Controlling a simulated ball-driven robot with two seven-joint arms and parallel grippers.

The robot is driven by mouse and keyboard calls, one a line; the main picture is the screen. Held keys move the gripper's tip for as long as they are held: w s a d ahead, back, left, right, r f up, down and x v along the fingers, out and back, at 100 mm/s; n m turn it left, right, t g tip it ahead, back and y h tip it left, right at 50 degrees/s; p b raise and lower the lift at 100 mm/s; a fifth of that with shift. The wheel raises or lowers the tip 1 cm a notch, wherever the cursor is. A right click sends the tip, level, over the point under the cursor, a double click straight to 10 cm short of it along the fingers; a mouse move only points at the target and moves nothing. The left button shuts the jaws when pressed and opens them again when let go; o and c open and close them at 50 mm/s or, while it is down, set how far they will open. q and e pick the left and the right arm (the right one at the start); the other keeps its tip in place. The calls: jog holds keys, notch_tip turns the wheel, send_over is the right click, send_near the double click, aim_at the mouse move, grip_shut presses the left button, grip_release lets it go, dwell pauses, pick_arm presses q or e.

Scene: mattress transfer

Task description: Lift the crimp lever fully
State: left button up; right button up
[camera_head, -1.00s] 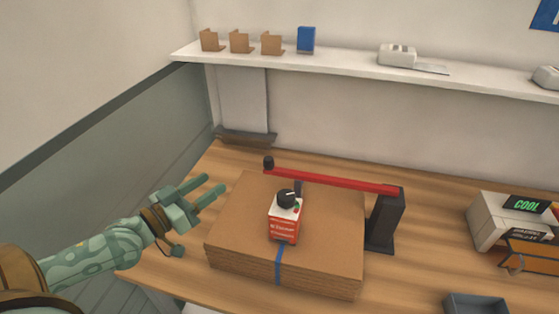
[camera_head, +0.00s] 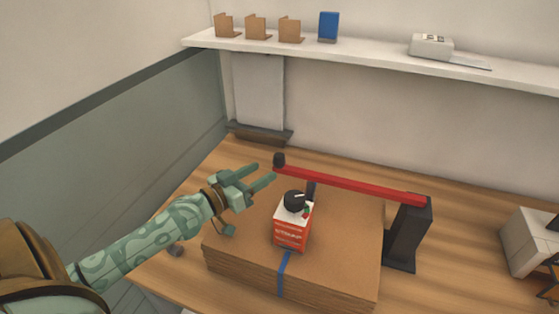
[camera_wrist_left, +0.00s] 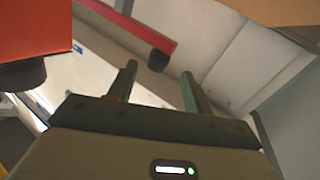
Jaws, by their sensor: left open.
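The crimp lever is a long red bar (camera_head: 350,186) with a black knob (camera_head: 279,159) at its left end. It runs slightly downward to the right, to a dark post (camera_head: 408,232). My left gripper (camera_head: 268,177) is open and empty, its fingertips just left of and below the knob. In the left wrist view the red bar (camera_wrist_left: 130,24) and knob (camera_wrist_left: 158,60) show beyond the open fingers (camera_wrist_left: 160,80), apart from them. A red and white box with a black top (camera_head: 291,225) stands below the bar. My right gripper is not in view.
The box stands on a stack of brown cardboard (camera_head: 235,240) with a blue strap (camera_head: 284,272), on a wooden table (camera_head: 470,232). A wall shelf (camera_head: 390,53) holds brown pieces, a blue box (camera_head: 328,27) and a white device (camera_head: 431,45). A pale machine (camera_head: 530,238) stands at right.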

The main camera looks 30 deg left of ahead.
aim_at(274, 164)
pick_arm(q)
jog(key=x, duration=0.7)
jog(key=shift+w, duration=0.15)
grip_shut()
